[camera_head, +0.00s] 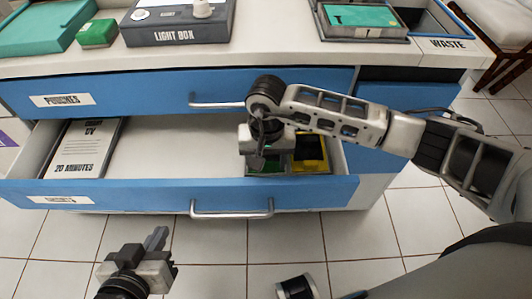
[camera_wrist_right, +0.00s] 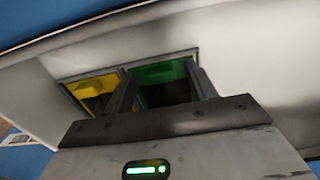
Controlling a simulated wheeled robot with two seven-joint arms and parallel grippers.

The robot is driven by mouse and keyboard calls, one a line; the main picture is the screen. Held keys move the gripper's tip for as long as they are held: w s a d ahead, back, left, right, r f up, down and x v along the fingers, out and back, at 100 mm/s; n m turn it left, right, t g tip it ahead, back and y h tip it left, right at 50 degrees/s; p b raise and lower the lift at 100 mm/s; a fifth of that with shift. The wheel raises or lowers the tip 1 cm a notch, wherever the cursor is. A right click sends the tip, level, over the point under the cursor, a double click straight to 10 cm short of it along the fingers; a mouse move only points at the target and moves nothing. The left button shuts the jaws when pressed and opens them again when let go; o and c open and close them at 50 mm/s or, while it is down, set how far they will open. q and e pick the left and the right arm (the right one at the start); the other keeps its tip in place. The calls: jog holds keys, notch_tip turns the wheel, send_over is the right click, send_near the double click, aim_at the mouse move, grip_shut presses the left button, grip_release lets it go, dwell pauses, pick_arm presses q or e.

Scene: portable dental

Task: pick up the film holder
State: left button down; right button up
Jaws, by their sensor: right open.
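The open drawer (camera_head: 185,150) holds a green piece (camera_head: 265,170) and a yellow piece (camera_head: 311,154), side by side in a divided box at its right end. Both look like holders with dark middles; I cannot tell which is the film holder. The wrist view also shows the yellow piece (camera_wrist_right: 92,86) at left and the green piece (camera_wrist_right: 160,73) between my fingers. My right gripper (camera_head: 262,157) is open over the green piece and partly hides it. Its fingers (camera_wrist_right: 163,90) reach down on either side of the green piece. My left gripper (camera_head: 157,240) is in front of the drawer, away from the pieces.
A booklet marked "20 minutes" (camera_head: 85,150) lies at the drawer's left. The closed "pouches" drawer (camera_head: 150,92) is just above. On the counter stand a light box (camera_head: 180,25), a small green box (camera_head: 97,33) and a tray (camera_head: 360,20). The drawer's middle is clear.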

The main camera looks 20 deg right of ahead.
jog(key=c, duration=1.1)
jog(key=shift+r, duration=0.1)
